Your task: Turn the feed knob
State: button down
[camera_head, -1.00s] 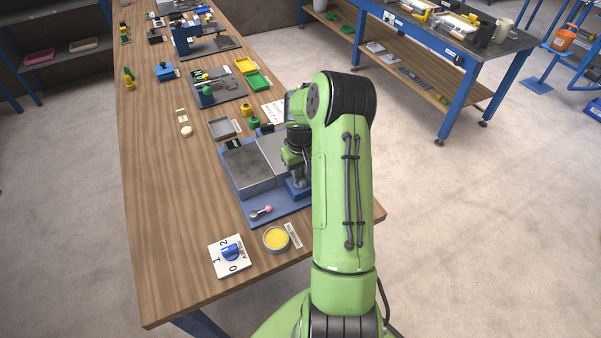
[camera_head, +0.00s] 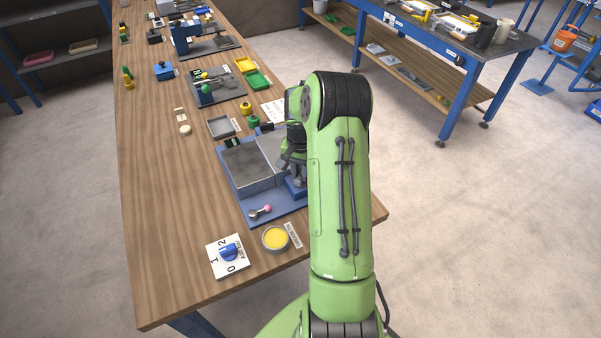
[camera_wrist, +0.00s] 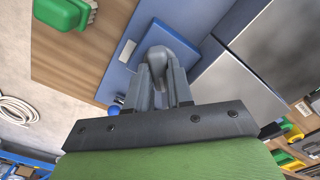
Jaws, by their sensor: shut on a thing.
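A grey rounded knob (camera_wrist: 160,54) sits over a blue plate in the wrist view; I take it for the feed knob. My gripper (camera_wrist: 160,78) is shut on it, one finger on each side. The fingers cover part of the knob. In the head view my arm hides the knob, and my gripper shows only partly beside the machine with a blue base (camera_head: 284,216).
A white dial plate with a blue knob (camera_head: 229,252) and a round tin of yellow stuff (camera_head: 275,238) lie near the table's front edge. A small lever with a pink ball (camera_head: 266,209) is on the base. A green container (camera_wrist: 62,13) is at the wrist view's upper left.

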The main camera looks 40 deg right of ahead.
jog(key=m+b, duration=0.1)
jog(key=m, duration=0.6)
jog(key=m+b, duration=0.1)
jog(key=m, duration=0.3)
jog(key=m+b, duration=0.1)
jog(key=m, duration=0.2)
jog(key=shift+m, duration=0.3)
jog(key=m+b, duration=0.1)
jog(key=m, duration=0.2)
jog(key=shift+m, duration=0.3)
jog(key=m+b, duration=0.1)
jog(key=m, duration=0.2)
jog(key=shift+m+b, duration=0.35)
jog(key=shift+m, duration=0.05)
jog(key=m+b, duration=0.2)
jog(key=m, duration=0.2)
jog(key=shift+f, duration=0.1)
jog(key=shift+m+b, duration=1.2)
jog(key=shift+m, duration=0.3)
